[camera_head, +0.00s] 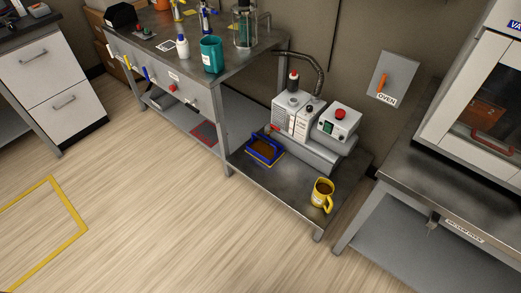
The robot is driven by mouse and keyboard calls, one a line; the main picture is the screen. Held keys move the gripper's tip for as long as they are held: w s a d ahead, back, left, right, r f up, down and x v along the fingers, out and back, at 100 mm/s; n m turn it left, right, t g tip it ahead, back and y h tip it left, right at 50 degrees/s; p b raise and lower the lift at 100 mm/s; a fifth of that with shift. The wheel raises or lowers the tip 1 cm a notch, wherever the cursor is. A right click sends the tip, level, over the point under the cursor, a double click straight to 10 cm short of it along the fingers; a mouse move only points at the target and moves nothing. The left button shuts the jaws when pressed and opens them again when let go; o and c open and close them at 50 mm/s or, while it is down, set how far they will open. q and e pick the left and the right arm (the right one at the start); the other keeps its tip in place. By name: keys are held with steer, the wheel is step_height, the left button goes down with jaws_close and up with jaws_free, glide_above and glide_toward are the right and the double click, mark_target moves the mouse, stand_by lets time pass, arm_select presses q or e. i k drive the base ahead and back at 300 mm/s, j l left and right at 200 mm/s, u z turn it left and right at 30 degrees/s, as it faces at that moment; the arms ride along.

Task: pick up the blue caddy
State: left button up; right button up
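The blue caddy (264,148) sits on the low shelf (258,174) near the middle of the head view. It is a small open blue tray with a brown inside and a bar or handle across it. A yellow edge shows beneath or along its front. Neither of my grippers is in view, so nothing is seen touching the caddy.
A pump-like machine (293,116) stands just behind the caddy, with a red-button box (338,122) beside it. A yellow mug (322,194) stands on the shelf to the right. A table leg (226,160) rises left of the caddy. Open wooden floor (160,215) lies in front.

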mark_target(266, 151)
steer(key=i+z, duration=0.15)
steer(key=z, duration=0.25)
steer(key=i+l+z, duration=0.1)
steer(key=z, duration=0.25)
steer(key=i+z, duration=0.15)
steer(key=z, duration=0.25)
